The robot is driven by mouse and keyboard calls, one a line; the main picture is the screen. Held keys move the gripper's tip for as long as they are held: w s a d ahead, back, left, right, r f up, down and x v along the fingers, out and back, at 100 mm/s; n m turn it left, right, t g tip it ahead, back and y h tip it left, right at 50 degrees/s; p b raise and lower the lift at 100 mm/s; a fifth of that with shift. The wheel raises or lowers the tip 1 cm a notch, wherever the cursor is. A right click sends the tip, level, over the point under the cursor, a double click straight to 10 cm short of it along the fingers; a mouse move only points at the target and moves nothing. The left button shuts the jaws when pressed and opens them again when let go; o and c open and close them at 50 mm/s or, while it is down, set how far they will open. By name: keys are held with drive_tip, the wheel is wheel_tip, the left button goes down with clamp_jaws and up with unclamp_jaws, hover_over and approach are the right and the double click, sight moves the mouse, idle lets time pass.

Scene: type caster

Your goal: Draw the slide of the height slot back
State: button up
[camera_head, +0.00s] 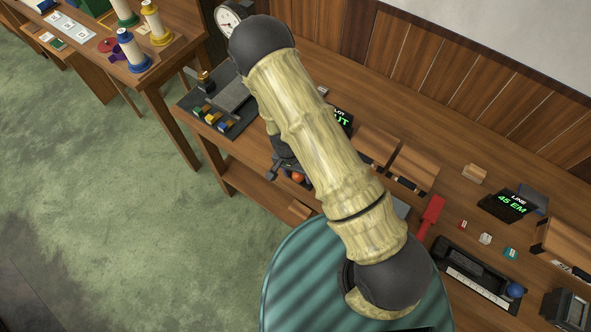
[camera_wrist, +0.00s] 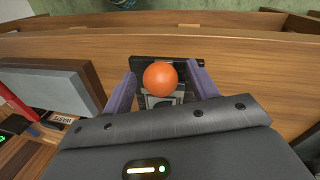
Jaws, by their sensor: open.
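An orange ball knob (camera_wrist: 160,78) sits on a dark slide fitting (camera_wrist: 140,66) near the bench edge in the wrist view. I take this fitting to be the height slot, though no label on it can be read. My gripper (camera_wrist: 160,82) is open, with one purple finger on each side of the knob. Small gaps seem to remain between fingers and knob. In the head view the knob (camera_head: 298,177) shows below my arm, which hides much of the fitting. A dark display with green letters (camera_head: 343,119) is partly hidden behind my arm.
A grey block with a wooden end (camera_wrist: 50,88) stands left of the fingers in the wrist view. In the head view, a black tray with a blue knob (camera_head: 515,290), a red handle (camera_head: 431,212) and a line display (camera_head: 508,205) stand to the right.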

drive_tip(key=w+a+r+b, duration=0.1)
drive_tip(key=a+r+b, duration=0.2)
drive_tip(key=r, duration=1.4)
drive_tip(key=shift+w+b, duration=0.15)
drive_tip(key=shift+b, duration=0.15)
drive_tip(key=s+d+r+n+t, duration=0.1)
drive_tip(key=s+d+r, duration=0.1)
drive_tip(key=d, duration=0.3)
drive_tip(key=s+d+r+n+t+y, duration=0.1)
drive_tip(key=s+d+r+n, duration=0.1)
drive_tip(key=s+d+r, duration=0.1)
drive_tip(key=s+d+r+n+t+y, duration=0.1)
drive_tip(key=s+d+r+n, duration=0.1)
drive_tip(key=d+r, duration=0.2)
drive_tip(key=d, duration=0.3)
drive_tip(key=shift+s+d+r+t+b, duration=0.15)
drive_tip(key=shift+s+r+t+b, duration=0.05)
drive_tip(key=shift+r+t+b, duration=0.1)
drive_tip(key=shift+w, duration=0.1)
drive_tip(key=shift+c, duration=0.5)
idle(1.0)
